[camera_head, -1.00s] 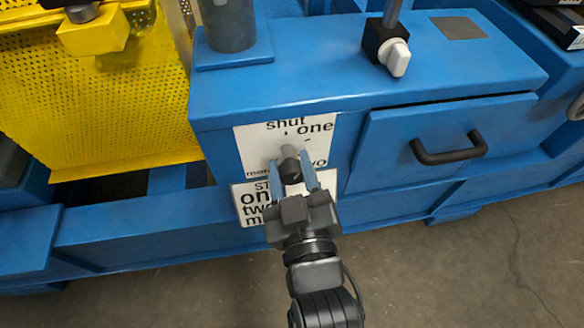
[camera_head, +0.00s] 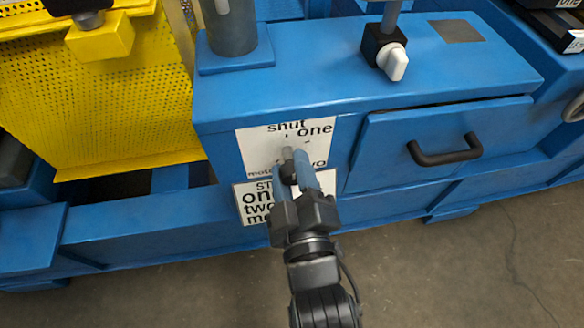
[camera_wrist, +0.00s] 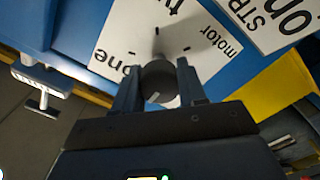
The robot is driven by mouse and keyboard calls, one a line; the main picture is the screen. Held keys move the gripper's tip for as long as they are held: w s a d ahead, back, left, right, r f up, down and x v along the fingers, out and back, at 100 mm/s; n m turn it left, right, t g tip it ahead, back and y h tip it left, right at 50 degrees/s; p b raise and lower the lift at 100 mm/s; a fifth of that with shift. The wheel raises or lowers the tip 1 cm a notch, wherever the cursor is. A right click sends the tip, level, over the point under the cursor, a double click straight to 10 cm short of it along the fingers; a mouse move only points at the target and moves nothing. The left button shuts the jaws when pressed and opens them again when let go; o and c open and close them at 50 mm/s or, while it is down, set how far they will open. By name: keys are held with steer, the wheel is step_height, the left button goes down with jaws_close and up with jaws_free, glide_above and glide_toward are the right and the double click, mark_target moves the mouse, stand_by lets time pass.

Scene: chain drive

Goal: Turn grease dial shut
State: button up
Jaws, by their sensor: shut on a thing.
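The grease dial is a dark round knob (camera_wrist: 158,82) with a pale pointer mark, on a white label plate (camera_head: 258,147) on the front of the blue cabinet. The plate reads "shut", "one", "two" and "motor". My gripper (camera_head: 294,165) reaches the dial from the front. In the wrist view my gripper's fingers (camera_wrist: 157,88) stand on either side of the knob and are closed on it. In the head view the fingers hide most of the knob. I cannot tell exactly which label the pointer faces.
A second label (camera_head: 252,203) sits below the plate. A drawer with a black handle (camera_head: 445,150) is to the right. A white-handled valve (camera_head: 392,62) stands on the cabinet top. A yellow perforated guard (camera_head: 100,110) is at left. The floor in front is clear.

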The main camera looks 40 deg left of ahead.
steer(key=shift+r, duration=0.2)
steer(key=o, duration=1.1)
steer(key=shift+f, duration=0.1)
steer(key=shift+c, duration=0.2)
steer(key=shift+s, duration=0.1)
steer(key=p+v, duration=0.2)
steer(key=v, duration=0.5)
steer(key=shift+s+d, duration=0.2)
steer(key=shift+d, duration=0.1)
